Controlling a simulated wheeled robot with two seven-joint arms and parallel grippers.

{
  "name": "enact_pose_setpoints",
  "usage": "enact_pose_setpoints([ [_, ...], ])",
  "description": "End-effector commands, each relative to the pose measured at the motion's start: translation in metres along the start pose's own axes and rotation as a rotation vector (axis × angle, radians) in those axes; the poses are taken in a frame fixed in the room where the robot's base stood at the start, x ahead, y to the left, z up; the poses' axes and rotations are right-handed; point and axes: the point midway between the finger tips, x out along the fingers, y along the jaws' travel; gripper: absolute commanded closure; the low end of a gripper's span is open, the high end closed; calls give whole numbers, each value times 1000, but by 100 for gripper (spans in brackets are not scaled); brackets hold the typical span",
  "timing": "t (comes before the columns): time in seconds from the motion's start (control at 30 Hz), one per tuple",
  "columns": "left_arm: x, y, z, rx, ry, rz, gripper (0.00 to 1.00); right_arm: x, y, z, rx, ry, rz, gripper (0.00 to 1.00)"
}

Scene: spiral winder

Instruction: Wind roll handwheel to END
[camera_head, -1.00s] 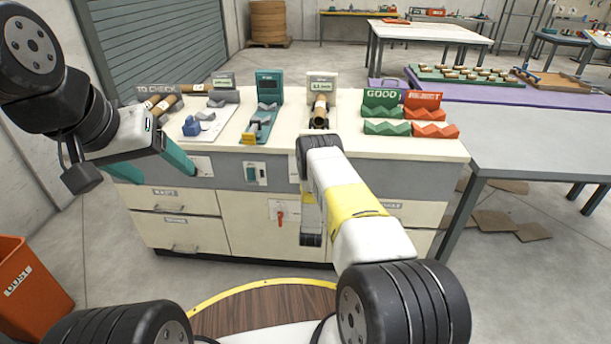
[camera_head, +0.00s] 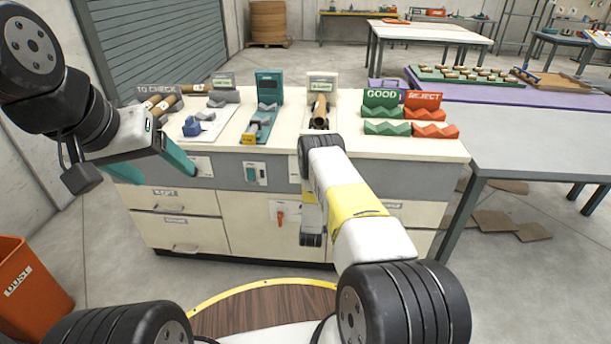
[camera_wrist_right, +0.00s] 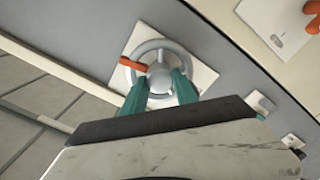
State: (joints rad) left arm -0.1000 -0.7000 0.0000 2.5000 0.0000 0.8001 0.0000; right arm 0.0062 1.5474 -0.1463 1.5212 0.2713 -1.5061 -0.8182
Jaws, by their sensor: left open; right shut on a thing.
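In the right wrist view, a grey round handwheel (camera_wrist_right: 153,52) with an orange handle (camera_wrist_right: 132,65) is mounted on a white plate on the bench front. My right gripper (camera_wrist_right: 160,82) has its teal fingers on the wheel's lower part and is shut on it. In the head view my right arm hides the wheel and this gripper. A brown roll (camera_head: 319,107) lies in a station below a small display (camera_head: 321,83), whose text is too small to read. My left gripper (camera_head: 153,163) is open and empty by the bench's left front.
The bench top also carries a teal gauge (camera_head: 268,86), a blue block (camera_head: 192,126), TO CHECK rolls (camera_head: 165,103), a green GOOD rack (camera_head: 383,127) and a red REJECT rack (camera_head: 435,130). A purple table stands right. An orange bin (camera_head: 30,285) is at lower left.

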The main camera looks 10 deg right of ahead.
Motion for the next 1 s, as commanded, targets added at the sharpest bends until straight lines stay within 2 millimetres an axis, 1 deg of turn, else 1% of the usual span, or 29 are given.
enact_pose_setpoints([
  [1.0,0,0,0,0,0,0,30,-1,0,2,968,-4,0,100],
])
